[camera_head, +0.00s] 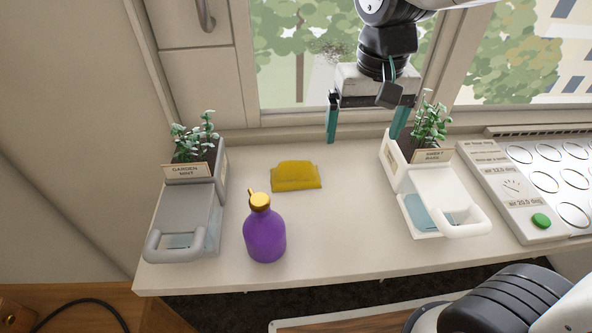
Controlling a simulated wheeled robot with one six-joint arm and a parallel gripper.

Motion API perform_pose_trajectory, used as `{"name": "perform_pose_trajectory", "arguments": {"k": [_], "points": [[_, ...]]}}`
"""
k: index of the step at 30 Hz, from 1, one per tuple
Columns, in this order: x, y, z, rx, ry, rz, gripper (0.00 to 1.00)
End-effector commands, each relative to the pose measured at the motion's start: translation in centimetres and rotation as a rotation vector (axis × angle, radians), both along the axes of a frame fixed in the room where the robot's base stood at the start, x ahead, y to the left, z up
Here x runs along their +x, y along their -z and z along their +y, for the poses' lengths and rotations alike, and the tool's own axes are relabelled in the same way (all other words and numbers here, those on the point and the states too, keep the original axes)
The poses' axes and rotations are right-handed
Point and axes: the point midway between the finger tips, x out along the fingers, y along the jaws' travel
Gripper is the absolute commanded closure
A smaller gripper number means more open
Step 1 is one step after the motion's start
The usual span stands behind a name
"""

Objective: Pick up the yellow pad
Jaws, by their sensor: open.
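The yellow pad (297,177) lies on the pale counter, behind and to the right of the purple bottle. It looks folded or stepped, with a raised back part. My gripper (364,138) hangs above the back of the counter, to the right of the pad and apart from it. Its two teal fingers are spread wide, with nothing between them. The right finger is close to the right planter in the picture; I cannot tell whether they touch.
A purple bottle (265,235) with a gold cap stands in front of the pad. A grey planter (187,217) labelled mint is at left, a white planter (440,186) at right. A panel with a green button (541,220) is far right. The middle counter (335,225) is clear.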

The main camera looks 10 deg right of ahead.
Motion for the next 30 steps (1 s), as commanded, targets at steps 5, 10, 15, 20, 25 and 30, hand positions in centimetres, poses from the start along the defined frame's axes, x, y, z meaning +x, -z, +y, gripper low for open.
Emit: {"name": "perform_pose_trajectory", "arguments": {"k": [5, 10, 15, 20, 25, 30], "points": [[4.0, 3.3, 6.5, -0.008, -0.005, 0.033, 0.07], [5.6, 5.4, 10.0, -0.013, 0.002, 0.044, 0.07], [6.0, 6.9, 10.8, -0.014, 0.008, 0.047, 0.07], [6.0, 8.7, 10.7, -0.014, 0.009, 0.047, 0.07], [6.2, 11.1, 10.6, -0.015, 0.01, 0.048, 0.07], [6.3, 13.3, 10.6, -0.015, 0.009, 0.048, 0.07]]}}
